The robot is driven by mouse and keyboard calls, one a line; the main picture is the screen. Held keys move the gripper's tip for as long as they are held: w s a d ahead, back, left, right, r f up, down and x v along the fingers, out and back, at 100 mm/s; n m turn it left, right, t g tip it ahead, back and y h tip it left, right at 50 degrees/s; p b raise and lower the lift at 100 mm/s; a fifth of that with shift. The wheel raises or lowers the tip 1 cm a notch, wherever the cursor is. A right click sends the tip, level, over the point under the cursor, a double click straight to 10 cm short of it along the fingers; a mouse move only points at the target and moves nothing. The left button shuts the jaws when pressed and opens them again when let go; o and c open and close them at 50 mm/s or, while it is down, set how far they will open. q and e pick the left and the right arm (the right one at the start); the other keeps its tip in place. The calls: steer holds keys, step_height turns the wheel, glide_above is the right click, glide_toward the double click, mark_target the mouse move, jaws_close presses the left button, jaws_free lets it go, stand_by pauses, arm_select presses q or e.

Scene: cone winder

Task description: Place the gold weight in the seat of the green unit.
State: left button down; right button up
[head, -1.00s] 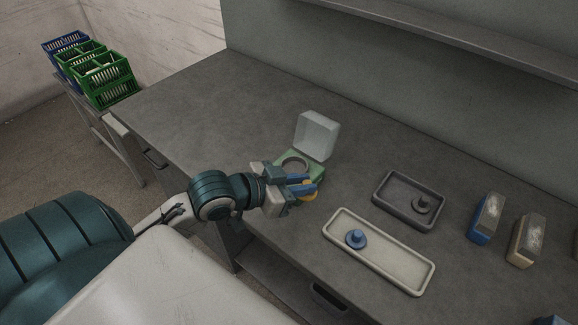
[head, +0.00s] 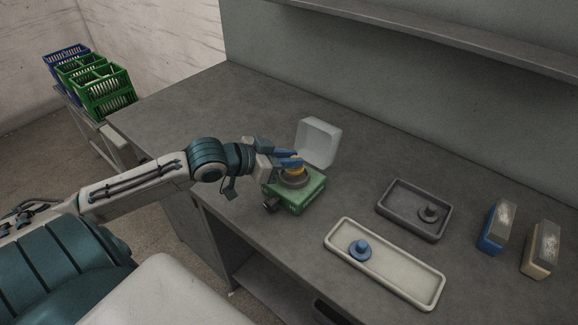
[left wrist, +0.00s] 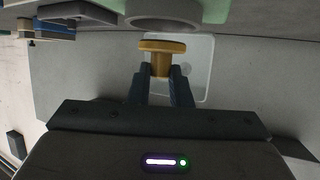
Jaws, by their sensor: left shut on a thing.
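The green unit (head: 311,197) stands on the workbench, with its pale lid (head: 318,143) open at the back. A grey ring-shaped seat (head: 294,178) is on its top. My left gripper (head: 291,160) is shut on the gold weight (head: 297,167) and holds it over or at the seat; in the head view I cannot tell if they touch. In the left wrist view the gold weight (left wrist: 161,58) is between the blue fingertips, and the grey seat ring (left wrist: 163,17) shows beyond it, on the green body (left wrist: 216,10). My right gripper is not in view.
A cream tray (head: 395,273) holds a blue weight (head: 360,249). A dark grey tray (head: 393,207) holds a dark weight (head: 429,212). Two brushes, blue (head: 497,226) and tan (head: 541,249), stand at the right. Crates (head: 100,92) stand at the far left.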

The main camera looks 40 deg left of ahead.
arm_select(q)
step_height(320, 180, down, 2)
steer(key=shift+f, duration=0.55)
steer(key=c, duration=1.6)
jaws_free()
steer(key=shift+o, duration=1.4)
steer(key=shift+r, duration=0.25)
steer(key=shift+p+v, duration=0.75)
steer(key=shift+v, duration=0.1)
steer(key=p+v, duration=1)
steer(key=p, duration=0.6)
steer(key=shift+s, duration=0.15)
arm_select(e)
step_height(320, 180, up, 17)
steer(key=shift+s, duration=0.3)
